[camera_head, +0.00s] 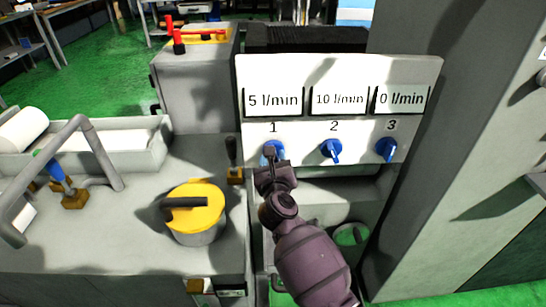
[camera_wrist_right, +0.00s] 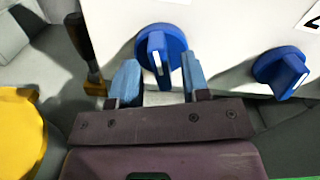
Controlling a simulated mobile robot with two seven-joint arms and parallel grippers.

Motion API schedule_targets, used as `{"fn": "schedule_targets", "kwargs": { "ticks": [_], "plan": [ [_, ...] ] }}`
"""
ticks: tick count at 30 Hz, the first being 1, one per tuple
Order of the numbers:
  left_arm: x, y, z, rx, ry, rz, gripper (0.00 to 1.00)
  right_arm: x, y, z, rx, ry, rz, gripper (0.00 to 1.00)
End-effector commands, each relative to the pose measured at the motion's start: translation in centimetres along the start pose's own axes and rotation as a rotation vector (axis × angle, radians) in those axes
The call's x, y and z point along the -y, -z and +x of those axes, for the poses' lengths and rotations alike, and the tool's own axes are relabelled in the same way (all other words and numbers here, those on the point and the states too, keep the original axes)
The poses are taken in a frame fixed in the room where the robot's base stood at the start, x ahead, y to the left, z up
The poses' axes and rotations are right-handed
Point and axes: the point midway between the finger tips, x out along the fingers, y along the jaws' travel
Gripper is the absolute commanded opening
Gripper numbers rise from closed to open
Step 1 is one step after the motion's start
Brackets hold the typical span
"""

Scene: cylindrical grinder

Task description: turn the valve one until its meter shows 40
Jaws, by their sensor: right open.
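The white valve panel (camera_head: 310,118) carries three blue knobs under labels 1, 2 and 3. Valve one (camera_head: 272,147) is partly hidden behind my right gripper (camera_head: 270,163); its meter (camera_head: 274,101) reads 5 l/min. In the right wrist view valve one (camera_wrist_right: 163,52) shows a white mark pointing roughly down. My right gripper's blue fingers (camera_wrist_right: 158,80) are open, one on each side below the knob, with a gap to its grip; I cannot tell whether they touch it. My left gripper is not in view.
Valve two (camera_head: 331,151) has a meter reading 10 l/min, and valve three (camera_head: 387,150) reads 0 l/min. A yellow-topped pot (camera_head: 196,208) and a dark-handled lever (camera_head: 232,155) stand left of my right arm. A grey cabinet column (camera_head: 425,190) rises at the right.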

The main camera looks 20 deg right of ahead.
Motion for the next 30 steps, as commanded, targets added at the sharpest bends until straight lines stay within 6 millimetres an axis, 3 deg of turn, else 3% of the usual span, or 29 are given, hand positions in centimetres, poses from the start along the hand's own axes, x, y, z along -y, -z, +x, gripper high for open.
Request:
{"fn": "schedule_targets", "kwargs": {
  "ticks": [6,16,24,30],
  "plan": [
    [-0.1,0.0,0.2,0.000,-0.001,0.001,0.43,0.0,0.1,1.5,-0.002,0.000,0.000,0.43],
    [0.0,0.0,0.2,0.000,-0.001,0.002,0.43,0.1,0.0,1.7,-0.001,0.001,0.000,0.43],
    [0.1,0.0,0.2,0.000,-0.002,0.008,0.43,0.1,0.0,1.7,-0.001,0.001,0.000,0.01],
    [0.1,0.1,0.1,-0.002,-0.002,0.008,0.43,0.1,0.0,1.6,0.000,0.001,-0.005,0.00]
  ]
}}
